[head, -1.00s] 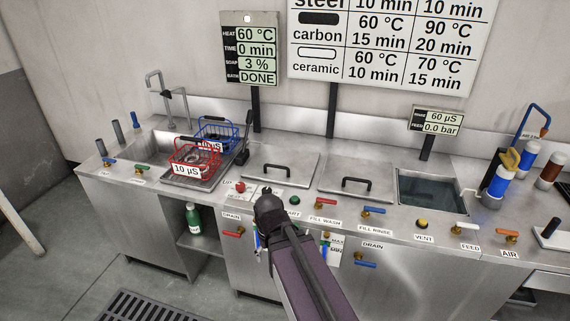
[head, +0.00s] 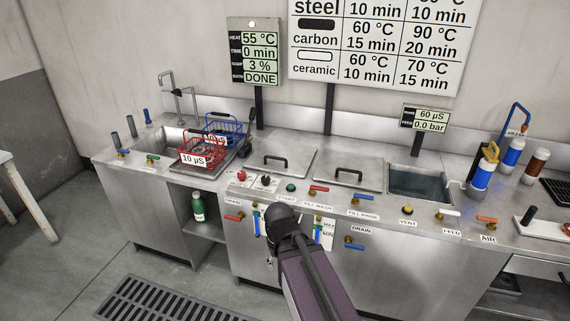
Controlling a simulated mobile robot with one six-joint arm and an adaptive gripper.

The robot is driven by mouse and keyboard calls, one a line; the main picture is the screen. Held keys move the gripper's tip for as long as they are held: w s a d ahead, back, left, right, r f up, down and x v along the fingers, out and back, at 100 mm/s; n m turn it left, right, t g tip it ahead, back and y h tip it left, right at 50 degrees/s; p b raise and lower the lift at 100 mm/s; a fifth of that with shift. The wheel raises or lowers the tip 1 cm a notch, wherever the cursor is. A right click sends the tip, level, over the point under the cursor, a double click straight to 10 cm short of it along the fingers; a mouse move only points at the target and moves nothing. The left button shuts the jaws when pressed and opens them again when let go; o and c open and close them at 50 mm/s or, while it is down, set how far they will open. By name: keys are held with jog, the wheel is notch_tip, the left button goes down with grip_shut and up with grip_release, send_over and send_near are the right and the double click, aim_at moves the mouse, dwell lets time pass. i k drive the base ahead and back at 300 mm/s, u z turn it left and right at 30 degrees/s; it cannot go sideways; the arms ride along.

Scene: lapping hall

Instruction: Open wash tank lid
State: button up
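Two flat steel lids with black bar handles lie shut in the counter. The left lid (head: 299,158) is above the start button and the FILL WASH label. The right lid (head: 318,180) is beside it, next to an open tank of water. I cannot read a name on either lid. My arm reaches up from the bottom middle, and its dark end stands in front of the counter's front, below the lids in the picture. My gripper's fingers do not show. No contact with a lid is visible.
A red basket (head: 183,160) and a blue basket (head: 237,127) stand by the sink at left. Knobs and coloured valve levers (head: 318,189) line the counter's front edge. The open water tank (head: 420,184) is at right. A floor grate (head: 165,303) lies in front.

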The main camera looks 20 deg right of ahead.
aim_at(282, 152)
jog(key=k, duration=0.8)
jog(key=z, duration=0.55)
jog(key=i, duration=2.05)
jog(key=u, duration=0.55)
